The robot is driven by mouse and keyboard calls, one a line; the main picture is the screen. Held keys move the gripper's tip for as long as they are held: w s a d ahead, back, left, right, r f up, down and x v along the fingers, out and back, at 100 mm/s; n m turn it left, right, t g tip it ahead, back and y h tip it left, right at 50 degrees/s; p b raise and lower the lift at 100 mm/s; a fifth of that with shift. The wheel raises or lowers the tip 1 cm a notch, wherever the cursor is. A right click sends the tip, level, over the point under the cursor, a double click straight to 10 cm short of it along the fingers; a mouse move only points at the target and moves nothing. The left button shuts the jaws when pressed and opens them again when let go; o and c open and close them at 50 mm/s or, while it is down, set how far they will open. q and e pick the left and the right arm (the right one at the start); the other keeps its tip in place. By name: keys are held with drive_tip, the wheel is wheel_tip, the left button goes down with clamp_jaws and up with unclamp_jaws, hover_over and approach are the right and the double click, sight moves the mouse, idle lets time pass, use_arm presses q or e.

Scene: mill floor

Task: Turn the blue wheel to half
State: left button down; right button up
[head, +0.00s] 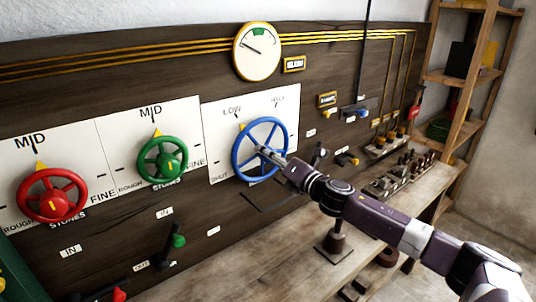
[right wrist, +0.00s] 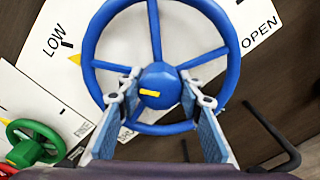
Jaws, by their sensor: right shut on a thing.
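The blue wheel (head: 283,138) is mounted on a white dial plate on the dark board. The plate shows LOW, HALF and SHUT in the head view. The yellow pointer (right wrist: 75,59) at the wheel's rim is close to the LOW mark. My right gripper (head: 263,152) reaches the wheel's middle from the right. In the right wrist view its two fingers (right wrist: 158,86) are on either side of the blue hub (right wrist: 160,76), shut on it. The hub has a short yellow mark. OPEN is readable on the right in the wrist view. My left gripper is not in view.
A red wheel (head: 72,188) and a green wheel (head: 178,160) are to the left, both with pointers near MID. A round gauge (head: 257,62) is above. A green-knobbed lever (head: 178,241) is below. A wooden bench (head: 270,268) and a shelf (head: 462,82) are right.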

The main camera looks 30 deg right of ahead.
drive_tip(key=m+p, duration=0.1)
drive_tip(key=m, duration=0.5)
drive_tip(key=shift+r+m, duration=0.1)
drive_tip(key=shift+m, duration=0.2)
drive_tip(key=m+p, duration=0.2)
drive_tip(key=m, duration=0.4)
idle(0.4)
drive_tip(key=o, duration=1.2)
drive_tip(key=shift+c, duration=0.2)
drive_tip(key=shift+s+d+f, duration=0.1)
drive_tip(key=shift+s+f, duration=0.15)
drive_tip(key=shift+s, duration=0.5)
drive_tip(key=s, duration=1)
drive_tip(key=shift+s+d, duration=0.2)
drive_tip(key=shift+d, duration=0.15)
